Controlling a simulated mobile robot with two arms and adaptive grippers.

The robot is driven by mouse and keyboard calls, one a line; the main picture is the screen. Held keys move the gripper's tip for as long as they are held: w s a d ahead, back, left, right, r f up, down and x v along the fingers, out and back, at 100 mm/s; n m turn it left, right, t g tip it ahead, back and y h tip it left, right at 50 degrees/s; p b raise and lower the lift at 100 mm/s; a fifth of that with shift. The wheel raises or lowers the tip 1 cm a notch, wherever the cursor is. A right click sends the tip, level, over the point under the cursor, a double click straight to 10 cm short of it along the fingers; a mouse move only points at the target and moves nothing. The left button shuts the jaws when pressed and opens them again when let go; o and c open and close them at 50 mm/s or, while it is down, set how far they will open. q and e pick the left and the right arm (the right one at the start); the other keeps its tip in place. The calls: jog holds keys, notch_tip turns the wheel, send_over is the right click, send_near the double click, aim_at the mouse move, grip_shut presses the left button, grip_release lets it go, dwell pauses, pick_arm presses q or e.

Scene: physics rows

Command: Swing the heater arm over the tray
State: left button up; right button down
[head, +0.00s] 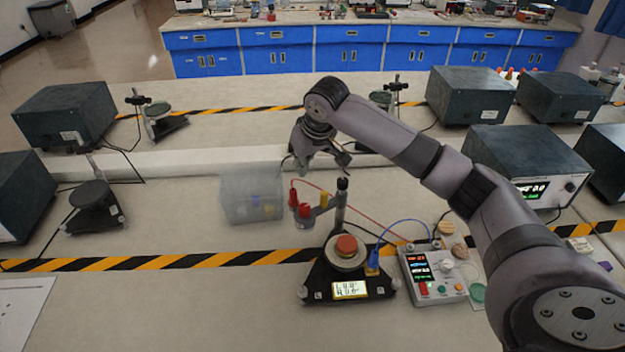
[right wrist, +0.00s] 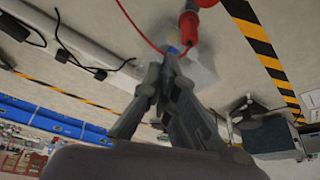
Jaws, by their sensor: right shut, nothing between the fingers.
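The heater stand (head: 340,205) rises from a black triangular base at the front centre in the head view. Its heater arm (head: 322,208) reaches left from the post. The heater head (head: 305,212), with red and yellow plugs, hangs behind and left of the round tray (head: 333,260), not above it. A reddish disc (head: 346,245) lies on the tray. My right gripper (head: 322,166) is shut and empty, behind the heater arm and apparently apart from it. The right wrist view shows its fingers (right wrist: 168,62) near a red plug (right wrist: 188,27). My left gripper is out of view.
A translucent box (head: 250,197) stands left of the heater arm. A control box (head: 433,272) with displays stands right of the base, joined by red and blue cables. Dark instrument boxes (head: 528,165) stand at right. The front left bench is mostly clear.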

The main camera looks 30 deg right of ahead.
jog(key=s+f+p+x, duration=0.1)
jog(key=s+p+x, duration=0.15)
jog(key=x, duration=0.65)
jog(key=s+p, duration=0.1)
jog(key=s+d+p, duration=0.1)
jog(key=s, duration=0.1)
jog(key=shift+d+r+g, duration=0.2)
jog(key=shift+g, duration=0.2)
